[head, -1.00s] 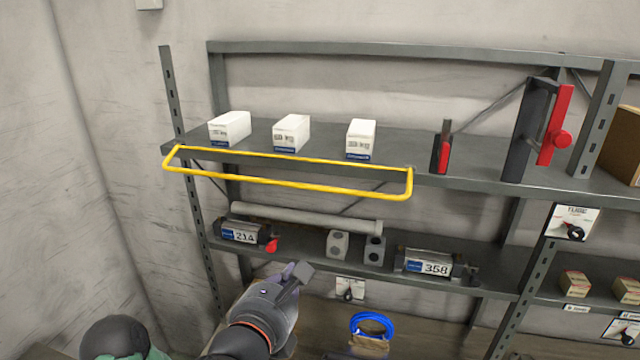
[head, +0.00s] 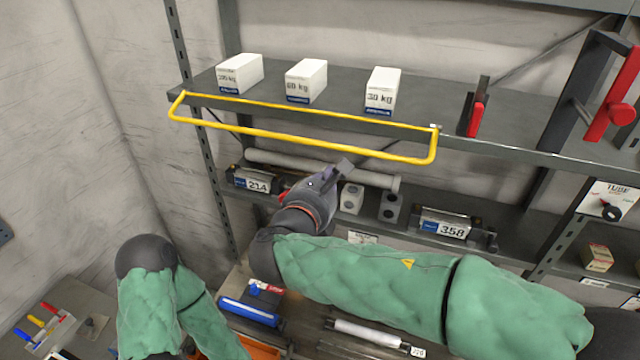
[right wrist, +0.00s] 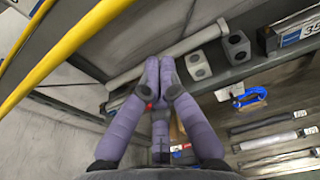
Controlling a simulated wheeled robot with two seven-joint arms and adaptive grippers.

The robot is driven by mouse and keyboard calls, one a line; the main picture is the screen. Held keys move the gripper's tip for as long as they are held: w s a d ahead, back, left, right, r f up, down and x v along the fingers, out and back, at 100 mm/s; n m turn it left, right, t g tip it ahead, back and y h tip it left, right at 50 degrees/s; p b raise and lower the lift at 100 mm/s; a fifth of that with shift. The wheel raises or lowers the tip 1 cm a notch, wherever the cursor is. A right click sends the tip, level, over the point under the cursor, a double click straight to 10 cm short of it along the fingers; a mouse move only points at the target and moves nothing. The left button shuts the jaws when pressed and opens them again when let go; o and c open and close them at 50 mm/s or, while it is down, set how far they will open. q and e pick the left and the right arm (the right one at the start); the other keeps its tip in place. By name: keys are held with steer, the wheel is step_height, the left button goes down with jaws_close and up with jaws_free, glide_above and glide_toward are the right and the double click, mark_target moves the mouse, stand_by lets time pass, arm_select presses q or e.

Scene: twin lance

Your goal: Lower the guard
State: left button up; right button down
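The guard is a yellow bar (head: 300,138) running along the front of the upper shelf, with bent ends at both sides. It also crosses the upper left of the right wrist view (right wrist: 72,45), close to the camera. My right gripper (head: 343,166) is just below the bar's right half in the head view. In the right wrist view its purple fingers (right wrist: 160,66) are together with nothing visible between them. I see no contact with the bar. My left arm shows at lower left, but its gripper is out of view.
White weight boxes (head: 304,81) stand on the upper shelf (head: 345,112) behind the bar. A grey tube (head: 275,159), grey blocks (head: 390,207) and labelled units (head: 445,227) sit on the lower shelf behind my right gripper. A red lever (head: 477,113) is right of the bar.

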steer(key=shift+s+a+r+p, duration=0.1)
steer(key=shift+r+p, duration=0.15)
steer(key=shift+r, duration=0.4)
steer(key=shift+s+d+r+p, duration=0.15)
steer(key=shift+r+p, duration=0.15)
steer(key=shift+r, duration=0.4)
steer(key=shift+s+a+r+p, duration=0.15)
steer(key=shift+r+p, duration=0.1)
steer(key=shift+r, duration=0.4)
